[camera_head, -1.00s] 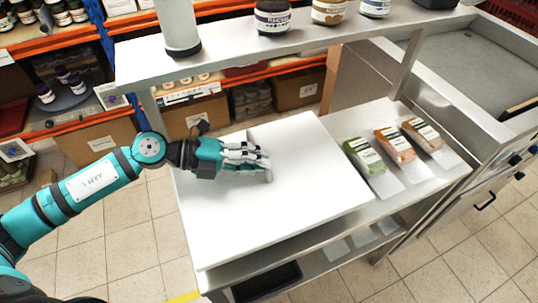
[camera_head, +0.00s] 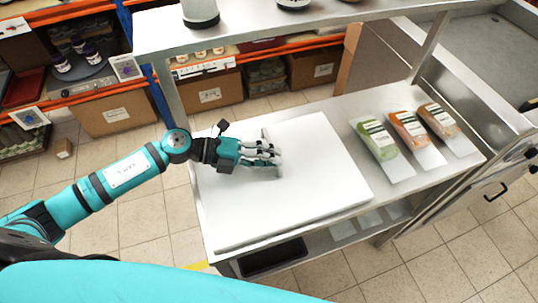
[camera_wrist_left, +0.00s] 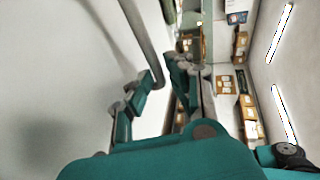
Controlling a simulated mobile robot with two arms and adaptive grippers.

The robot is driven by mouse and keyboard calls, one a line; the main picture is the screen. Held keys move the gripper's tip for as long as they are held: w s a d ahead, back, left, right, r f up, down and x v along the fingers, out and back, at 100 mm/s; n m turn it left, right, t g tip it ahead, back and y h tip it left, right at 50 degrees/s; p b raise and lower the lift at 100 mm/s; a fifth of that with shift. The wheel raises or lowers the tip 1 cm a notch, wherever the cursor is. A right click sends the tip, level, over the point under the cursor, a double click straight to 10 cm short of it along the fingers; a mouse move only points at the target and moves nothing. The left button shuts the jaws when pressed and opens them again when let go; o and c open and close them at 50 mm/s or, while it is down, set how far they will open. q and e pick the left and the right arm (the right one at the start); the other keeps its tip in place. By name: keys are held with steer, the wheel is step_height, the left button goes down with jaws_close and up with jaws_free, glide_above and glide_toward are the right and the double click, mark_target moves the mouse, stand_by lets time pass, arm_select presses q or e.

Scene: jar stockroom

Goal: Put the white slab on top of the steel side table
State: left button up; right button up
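The white slab (camera_head: 290,195) lies flat over the left part of the steel side table (camera_head: 345,112), within the table's left and front edges. My right gripper is not in view.
A raised shelf (camera_head: 350,18) with a post spans the back. A dark bin (camera_head: 272,257) sits below. Orange-beamed racks stand behind.

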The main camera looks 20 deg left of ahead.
arm_select(q)
steer(key=shift+o, duration=1.3)
steer(key=shift+r, duration=0.1)
steer(key=shift+a, duration=0.1)
steer(key=shift+s+a, duration=0.15)
steer(key=shift+a, duration=0.25)
steer(key=b+v, duration=0.3)
steer(key=v, duration=0.6)
steer(key=shift+s+a, duration=0.15)
steer(key=shift+a, duration=0.1)
steer(key=shift+s+a+r, duration=0.2)
steer(key=shift+a+r, duration=0.25)
steer(key=shift+a, duration=0.2)
steer(key=shift+w, duration=0.1)
